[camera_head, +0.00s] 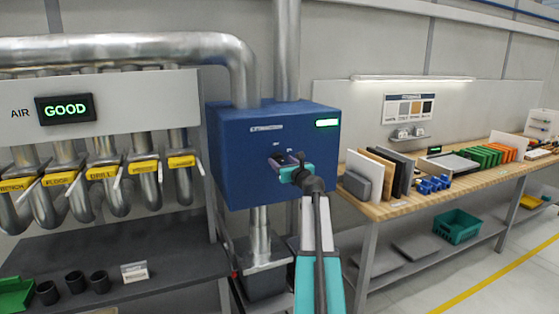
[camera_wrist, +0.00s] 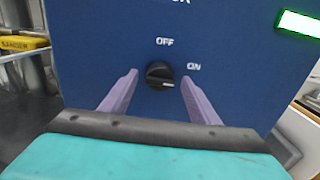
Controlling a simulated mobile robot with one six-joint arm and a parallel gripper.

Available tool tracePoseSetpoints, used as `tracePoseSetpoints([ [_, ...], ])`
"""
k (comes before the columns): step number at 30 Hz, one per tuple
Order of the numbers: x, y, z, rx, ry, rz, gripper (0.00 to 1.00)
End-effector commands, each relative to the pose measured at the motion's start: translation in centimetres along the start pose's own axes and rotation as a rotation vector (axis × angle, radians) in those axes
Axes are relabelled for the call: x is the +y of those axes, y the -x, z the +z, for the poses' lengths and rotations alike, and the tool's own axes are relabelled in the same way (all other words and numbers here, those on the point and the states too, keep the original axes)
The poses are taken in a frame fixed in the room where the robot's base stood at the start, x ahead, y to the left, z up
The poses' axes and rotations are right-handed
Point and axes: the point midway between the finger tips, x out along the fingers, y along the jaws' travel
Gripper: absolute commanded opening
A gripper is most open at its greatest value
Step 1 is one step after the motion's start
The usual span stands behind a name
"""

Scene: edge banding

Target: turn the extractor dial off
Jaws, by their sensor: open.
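The extractor dial (camera_wrist: 159,75) is a round black knob on the front of the blue extractor box (camera_head: 237,146). In the wrist view, OFF is printed above it and ON to its upper right. The light mark on the knob points right, a little below the ON label. My gripper (camera_wrist: 158,92) is open, with one purple finger on each side of the dial, apart from it in the picture. In the head view my gripper (camera_head: 287,161) is at the box front and hides most of the dial.
A green lit indicator (camera_head: 327,122) is on the box's upper right. Ducts with yellow-tagged gates (camera_head: 102,172) and a dark bench (camera_head: 170,262) stand left. A wooden workbench (camera_head: 400,207) with boards stands right. An air display (camera_head: 65,108) reads GOOD.

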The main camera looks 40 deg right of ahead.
Motion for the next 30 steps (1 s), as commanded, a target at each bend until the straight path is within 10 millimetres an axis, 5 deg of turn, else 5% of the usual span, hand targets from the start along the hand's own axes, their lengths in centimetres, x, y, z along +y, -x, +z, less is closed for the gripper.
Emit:
tracePoseSetpoints([
  [7, -0.1, -1.8, 0.0, 0.000, 0.000, -0.001, 0.56],
  [19, 0.0, -2.0, -0.1, 0.000, 0.000, -0.001, 0.56],
  [27, 0.0, -2.0, 0.0, 0.000, 0.000, 0.000, 0.15],
  [30, 0.4, -2.0, 0.0, 0.000, 0.001, 0.002, 0.15],
])
